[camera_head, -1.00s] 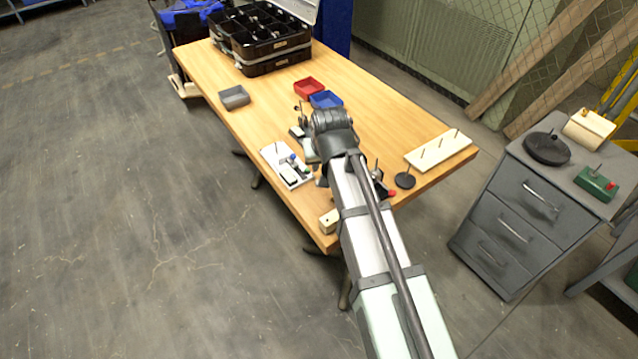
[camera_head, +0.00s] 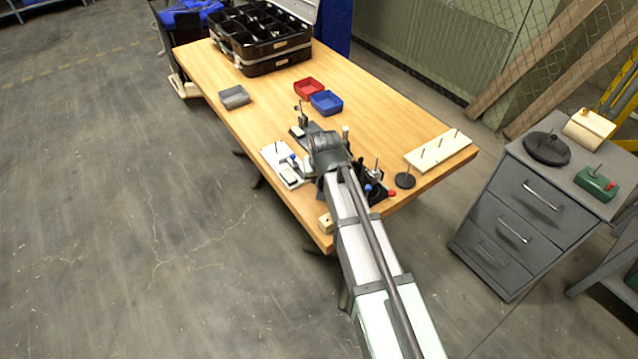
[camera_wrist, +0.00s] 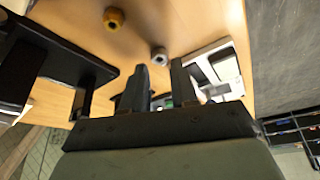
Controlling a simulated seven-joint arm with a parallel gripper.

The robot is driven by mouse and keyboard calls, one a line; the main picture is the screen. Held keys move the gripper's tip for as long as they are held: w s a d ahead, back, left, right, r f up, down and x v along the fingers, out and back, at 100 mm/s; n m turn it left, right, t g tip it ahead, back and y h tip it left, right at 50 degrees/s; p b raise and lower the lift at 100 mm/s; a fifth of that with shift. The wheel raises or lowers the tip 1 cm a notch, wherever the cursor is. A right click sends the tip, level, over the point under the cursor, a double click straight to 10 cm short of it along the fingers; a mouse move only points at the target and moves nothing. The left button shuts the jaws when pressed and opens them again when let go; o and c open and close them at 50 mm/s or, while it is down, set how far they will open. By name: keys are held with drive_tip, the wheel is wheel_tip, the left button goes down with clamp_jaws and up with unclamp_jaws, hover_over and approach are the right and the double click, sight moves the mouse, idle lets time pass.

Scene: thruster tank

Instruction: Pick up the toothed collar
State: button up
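Two small round parts with holes lie on the wooden table (camera_wrist: 205,20) in the wrist view: an orange-brown ring (camera_wrist: 113,18) and a grey ring (camera_wrist: 159,55). The grey ring may be the toothed collar, but its teeth are too small to make out. My gripper (camera_wrist: 160,72) has its two dark fingers apart with a gap between them. The grey ring shows just past the fingertips, and nothing is seen held. In the head view my wrist and arm hide the fingers and this part of the table.
A white tray (camera_head: 272,155) lies left of my wrist. A dark stand (camera_head: 372,190) is right of it. The table's far middle is free.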

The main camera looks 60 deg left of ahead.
drive_tip(key=shift+x, duration=1.2)
clamp_jaws()
drive_tip(key=shift+r, duration=0.1)
wheel_tip(320, 180, up, 10)
